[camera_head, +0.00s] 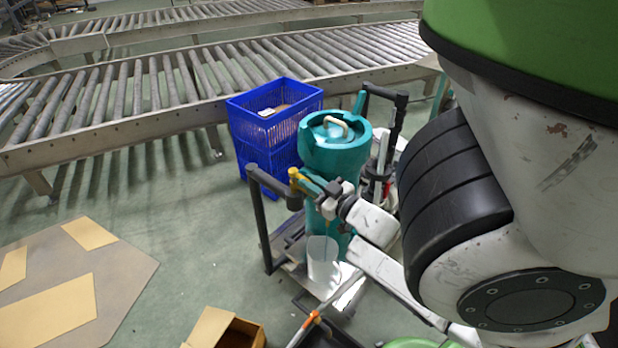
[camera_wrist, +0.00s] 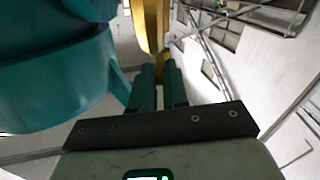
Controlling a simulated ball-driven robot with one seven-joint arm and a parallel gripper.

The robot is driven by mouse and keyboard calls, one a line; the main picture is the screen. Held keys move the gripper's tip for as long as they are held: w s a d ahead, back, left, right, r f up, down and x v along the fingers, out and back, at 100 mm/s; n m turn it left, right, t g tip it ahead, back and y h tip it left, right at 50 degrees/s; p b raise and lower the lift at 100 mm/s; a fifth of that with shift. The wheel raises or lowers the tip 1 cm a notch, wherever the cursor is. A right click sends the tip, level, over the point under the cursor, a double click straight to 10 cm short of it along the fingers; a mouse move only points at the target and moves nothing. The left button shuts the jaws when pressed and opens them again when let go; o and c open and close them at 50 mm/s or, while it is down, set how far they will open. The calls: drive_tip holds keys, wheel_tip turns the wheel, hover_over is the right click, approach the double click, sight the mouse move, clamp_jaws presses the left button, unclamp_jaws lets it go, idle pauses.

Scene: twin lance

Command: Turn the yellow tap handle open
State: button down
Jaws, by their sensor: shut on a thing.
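The yellow tap handle (camera_head: 294,173) shows in the head view beside a teal drum (camera_head: 336,160). Only a small part of the handle is visible there. My gripper (camera_head: 303,181) reaches it from the right and is shut on it. In the wrist view the yellow handle (camera_wrist: 150,22) runs up from between the teal fingertips of my gripper (camera_wrist: 160,67). The teal drum (camera_wrist: 45,85) fills the left of that view. The tap body is mostly hidden, and I cannot tell the handle's exact angle.
Blue crates (camera_head: 275,113) stand behind the drum. A cart with dark posts (camera_head: 262,220) carries the drum, and a clear container (camera_head: 322,262) stands below my gripper. An open cardboard box (camera_head: 225,330) is at the front. A roller conveyor (camera_head: 150,88) crosses behind. Floor at left is clear apart from flat cardboard (camera_head: 70,285).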

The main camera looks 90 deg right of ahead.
drive_tip(key=shift+s+d+n+t+y, duration=0.2)
drive_tip(key=shift+n+t+y, duration=0.1)
drive_tip(key=shift+t+y, duration=0.1)
drive_tip(key=c, duration=1.1)
unclamp_jaws()
drive_tip(key=shift+p, duration=0.3)
drive_tip(key=shift+w, duration=0.1)
drive_tip(key=b+v, duration=0.1)
drive_tip(key=v, duration=1)
drive_tip(key=shift+b, duration=0.35)
